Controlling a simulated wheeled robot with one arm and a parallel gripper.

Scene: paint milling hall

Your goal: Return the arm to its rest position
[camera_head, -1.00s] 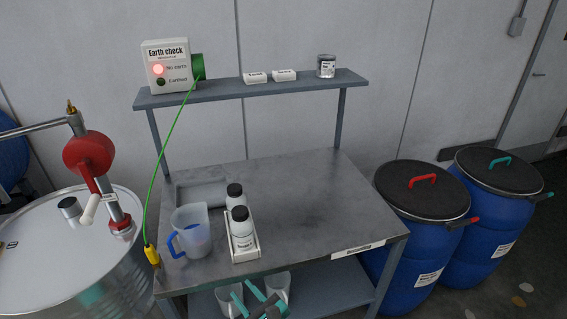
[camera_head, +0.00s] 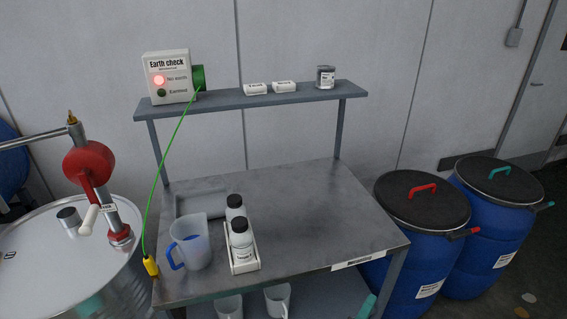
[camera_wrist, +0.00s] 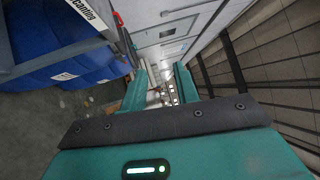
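My gripper (camera_wrist: 162,75) shows in the wrist view with its two teal fingers apart and nothing visible between them. In the head view only a small teal part of it (camera_head: 366,308) shows at the bottom edge, in front of the bench's front right corner. The rest of my arm is hidden below the frame. The wrist view is turned on its side and looks along the hall, past the blue drums (camera_wrist: 62,45) at the upper left.
The steel bench (camera_head: 320,225) holds a blue-handled jug (camera_head: 192,248), a tray (camera_head: 243,267) with two bottles, and a grey tray (camera_head: 200,202). Blue drums (camera_head: 425,250) stand right. The earth-check box (camera_head: 168,75) lights red.

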